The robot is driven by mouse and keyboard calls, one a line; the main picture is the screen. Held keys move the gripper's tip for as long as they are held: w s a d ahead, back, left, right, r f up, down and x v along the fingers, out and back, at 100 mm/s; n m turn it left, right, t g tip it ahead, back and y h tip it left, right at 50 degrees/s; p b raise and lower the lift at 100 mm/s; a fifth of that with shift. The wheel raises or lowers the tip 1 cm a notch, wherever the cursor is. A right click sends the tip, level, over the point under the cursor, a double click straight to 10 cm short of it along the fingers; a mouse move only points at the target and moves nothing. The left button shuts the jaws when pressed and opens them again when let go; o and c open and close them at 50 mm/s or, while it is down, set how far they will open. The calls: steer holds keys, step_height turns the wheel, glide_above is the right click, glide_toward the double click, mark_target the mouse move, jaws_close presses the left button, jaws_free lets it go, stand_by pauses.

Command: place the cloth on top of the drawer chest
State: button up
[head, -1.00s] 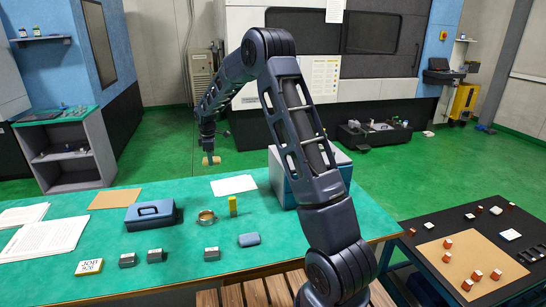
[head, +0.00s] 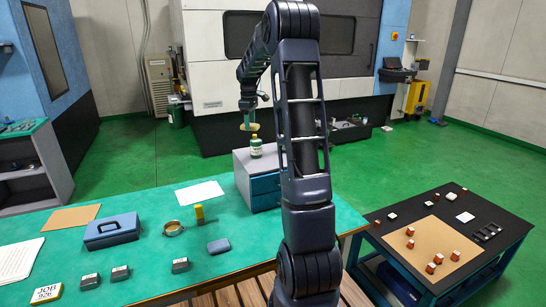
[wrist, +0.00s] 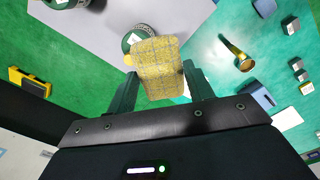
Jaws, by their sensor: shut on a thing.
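The cloth (wrist: 160,68), a yellowish-grey checked piece, is held between the two fingers of my gripper (wrist: 160,84) in the wrist view. In the head view my gripper (head: 249,115) holds the cloth (head: 250,127) in the air above the drawer chest (head: 264,191). The chest has a grey top and blue drawers and stands on the green table; my arm hides its right part. Its pale top (wrist: 200,22) shows below the cloth in the wrist view.
A green bottle (head: 256,148) with a white label stands on the chest top, close below the cloth. A black side table (head: 378,227) stands at right.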

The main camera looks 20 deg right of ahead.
steer(key=s+d+r+m, duration=0.2)
steer(key=s+d+r, duration=0.25)
steer(key=d, duration=0.55)
steer(key=f, duration=1.3)
steer(key=s+f, duration=0.1)
steer(key=f, duration=0.5)
steer(key=shift+a+f, duration=0.25)
steer(key=shift+f, duration=0.1)
steer(key=o, duration=1)
steer(key=shift+f, duration=0.1)
steer(key=shift+c, duration=0.2)
